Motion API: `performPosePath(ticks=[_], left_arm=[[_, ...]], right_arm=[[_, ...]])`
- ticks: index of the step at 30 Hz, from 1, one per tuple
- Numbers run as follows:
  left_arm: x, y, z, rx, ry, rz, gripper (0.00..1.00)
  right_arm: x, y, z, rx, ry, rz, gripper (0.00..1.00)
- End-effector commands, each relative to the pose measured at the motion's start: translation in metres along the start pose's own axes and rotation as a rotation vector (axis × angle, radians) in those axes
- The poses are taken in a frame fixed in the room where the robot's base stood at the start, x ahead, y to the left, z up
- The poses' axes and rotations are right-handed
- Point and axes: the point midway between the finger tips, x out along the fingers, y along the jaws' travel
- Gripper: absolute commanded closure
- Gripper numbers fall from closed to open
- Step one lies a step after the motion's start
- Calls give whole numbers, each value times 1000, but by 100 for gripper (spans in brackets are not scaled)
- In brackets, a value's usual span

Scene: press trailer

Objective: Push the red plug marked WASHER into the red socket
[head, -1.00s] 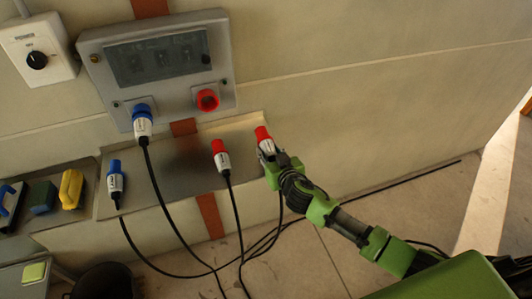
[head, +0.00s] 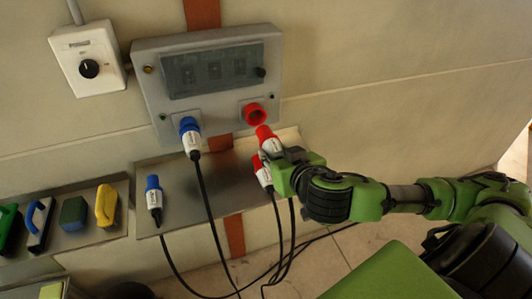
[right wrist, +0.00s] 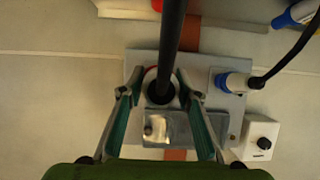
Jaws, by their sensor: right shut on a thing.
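My right gripper (head: 277,160) is shut on a red-tipped plug with a white body (head: 267,138). It holds the plug off the metal shelf, red end up, just below the red socket (head: 254,113) on the grey panel. A small gap seems to remain between them. The plug's lettering is too small to read. In the right wrist view the fingers (right wrist: 160,100) close on both sides of the plug body, and its black cable (right wrist: 172,40) crosses the picture. The plug mostly hides the red socket there. My left gripper is not in view.
A second red plug (head: 263,175) is on the shelf (head: 225,180), partly behind my gripper. A blue plug (head: 191,138) sits in the panel's blue socket; another blue plug (head: 153,197) is on the shelf. Black cables hang below. A switch box (head: 88,62) is at upper left.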

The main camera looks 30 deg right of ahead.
Motion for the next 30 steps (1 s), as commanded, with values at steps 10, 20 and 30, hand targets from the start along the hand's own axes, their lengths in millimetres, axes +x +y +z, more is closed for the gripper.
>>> performPosePath(ticks=[10, 20, 30], left_arm=[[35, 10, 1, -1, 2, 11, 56], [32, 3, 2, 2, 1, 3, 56], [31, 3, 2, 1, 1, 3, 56]], right_arm=[[20, 0, -6, 2, 9, 0, 95], [38, 0, -19, 1, 4, -1, 95], [42, -1, -21, 0, 4, -2, 95]])
